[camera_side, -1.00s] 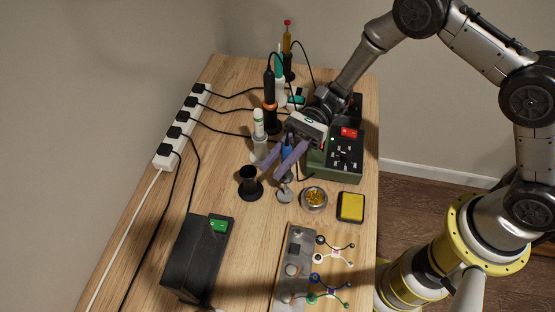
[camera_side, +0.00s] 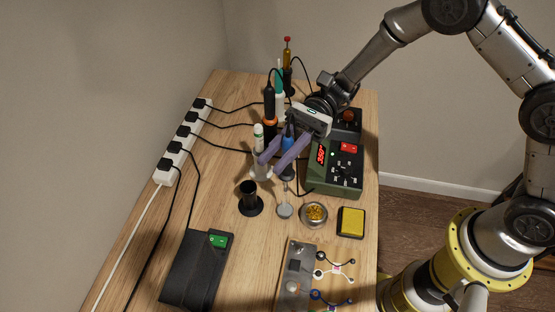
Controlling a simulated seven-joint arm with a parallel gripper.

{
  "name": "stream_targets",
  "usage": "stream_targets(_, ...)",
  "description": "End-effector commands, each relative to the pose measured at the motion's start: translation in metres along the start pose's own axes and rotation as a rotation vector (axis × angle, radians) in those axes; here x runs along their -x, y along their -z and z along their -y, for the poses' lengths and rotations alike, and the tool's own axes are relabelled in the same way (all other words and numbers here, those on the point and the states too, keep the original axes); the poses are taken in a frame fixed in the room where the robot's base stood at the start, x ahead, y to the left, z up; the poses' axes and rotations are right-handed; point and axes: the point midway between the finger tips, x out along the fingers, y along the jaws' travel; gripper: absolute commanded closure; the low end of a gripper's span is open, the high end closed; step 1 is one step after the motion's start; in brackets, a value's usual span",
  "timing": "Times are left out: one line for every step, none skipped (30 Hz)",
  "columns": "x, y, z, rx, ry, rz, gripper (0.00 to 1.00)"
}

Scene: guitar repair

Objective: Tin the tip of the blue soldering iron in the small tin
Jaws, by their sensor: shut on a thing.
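My gripper (camera_side: 272,168), with its purple fingers, is shut on the blue soldering iron (camera_side: 288,142). It holds the iron roughly upright, tip down. The fingers hide part of the handle. The thin metal shaft shows below the fingers, and its tip appears just above or near the far side of the small tin (camera_side: 285,211). I cannot tell whether they touch. The tin is a small, round grey dish on the wooden table, between a black holder and a bowl of brass wool. Solder on the tip is too small to make out.
The black holder (camera_side: 249,203) stands to the left. The brass wool bowl (camera_side: 313,214) and yellow sponge (camera_side: 351,222) are to the right. A green soldering station (camera_side: 337,172) stands close behind. Other irons (camera_side: 270,108) stand at the back, with cables running to the power strip (camera_side: 182,145).

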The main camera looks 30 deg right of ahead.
Motion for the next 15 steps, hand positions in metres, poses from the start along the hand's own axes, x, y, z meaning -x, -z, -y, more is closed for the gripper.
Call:
stream_targets(0.0000,-0.0021,0.0000,0.000,0.000,0.000,1.00)
stream_targets(0.0000,-0.0026,0.0000,0.000,0.000,0.000,1.00)
stream_targets(0.0000,-0.0030,0.0000,0.000,0.000,0.001,1.00)
stream_targets(0.0000,-0.0031,-0.0001,-0.001,0.000,0.001,1.00)
stream_targets(0.0000,-0.0031,-0.0001,-0.001,0.000,0.001,1.00)
stream_targets(0.0000,-0.0030,-0.0001,-0.001,0.000,0.001,1.00)
stream_targets(0.0000,-0.0029,-0.0001,-0.001,0.000,0.001,1.00)
stream_targets(0.0000,-0.0029,-0.0001,-0.001,0.000,0.001,1.00)
stream_targets(0.0000,-0.0029,-0.0001,-0.001,0.000,0.001,1.00)
stream_targets(0.0001,-0.0029,-0.0001,-0.001,0.000,0.001,1.00)
stream_targets(0.0005,-0.0029,-0.0002,-0.001,0.000,0.001,1.00)
stream_targets(0.0017,-0.0033,-0.0005,0.000,0.001,0.001,1.00)
stream_targets(0.0032,-0.0037,-0.0009,0.000,0.001,0.001,1.00)
stream_targets(0.0052,-0.0042,-0.0015,0.000,0.002,0.001,1.00)
stream_targets(0.0085,-0.0050,-0.0026,0.000,0.003,0.001,1.00)
